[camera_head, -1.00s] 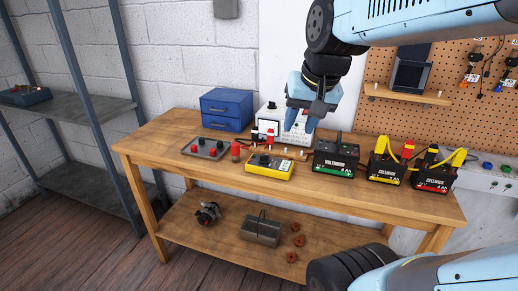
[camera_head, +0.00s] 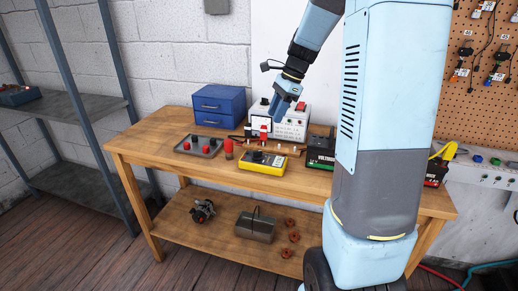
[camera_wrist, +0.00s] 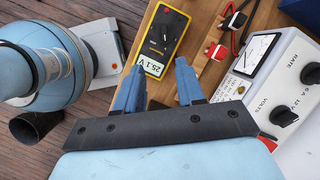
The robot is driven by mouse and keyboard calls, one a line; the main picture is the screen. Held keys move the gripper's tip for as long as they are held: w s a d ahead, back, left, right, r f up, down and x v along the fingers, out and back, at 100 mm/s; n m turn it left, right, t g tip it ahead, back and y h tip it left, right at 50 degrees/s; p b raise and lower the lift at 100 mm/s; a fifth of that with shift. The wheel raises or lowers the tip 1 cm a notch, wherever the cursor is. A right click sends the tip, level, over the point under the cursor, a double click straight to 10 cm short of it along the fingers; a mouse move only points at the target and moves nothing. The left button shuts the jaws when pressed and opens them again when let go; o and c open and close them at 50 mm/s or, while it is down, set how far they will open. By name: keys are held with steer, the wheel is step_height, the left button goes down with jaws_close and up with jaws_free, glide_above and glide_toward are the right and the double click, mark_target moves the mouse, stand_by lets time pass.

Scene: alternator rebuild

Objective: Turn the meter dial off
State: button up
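The meter (camera_head: 263,162) is yellow with a black face and lies on the bench top near its front edge. It also shows in the wrist view (camera_wrist: 152,66), with a lit display that seems to read 25.1 V. Its dark dial (camera_wrist: 163,36) sits on the black face beyond the display; its setting is too small to tell. My gripper (camera_head: 279,113) is in the air above the bench, in front of the white charger and a little behind the meter. In the wrist view my gripper (camera_wrist: 157,70) has its two blue fingers apart, with nothing between them.
The white charger (camera_head: 293,127) with knobs and a gauge stands behind the meter. A blue drawer box (camera_head: 219,107), a grey tray (camera_head: 199,146) with red parts and a black battery (camera_head: 320,150) stand nearby. Red and black clips (camera_wrist: 218,50) lie between meter and charger.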

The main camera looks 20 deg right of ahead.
mark_target(260, 151)
steer(key=shift+m, duration=0.5)
steer(key=x, duration=0.9)
steer(key=w+x, duration=0.1)
steer(key=x, duration=0.4)
steer(key=shift+d+f, duration=0.25)
steer(key=shift+f, duration=0.2)
steer(key=shift+c, duration=0.3)
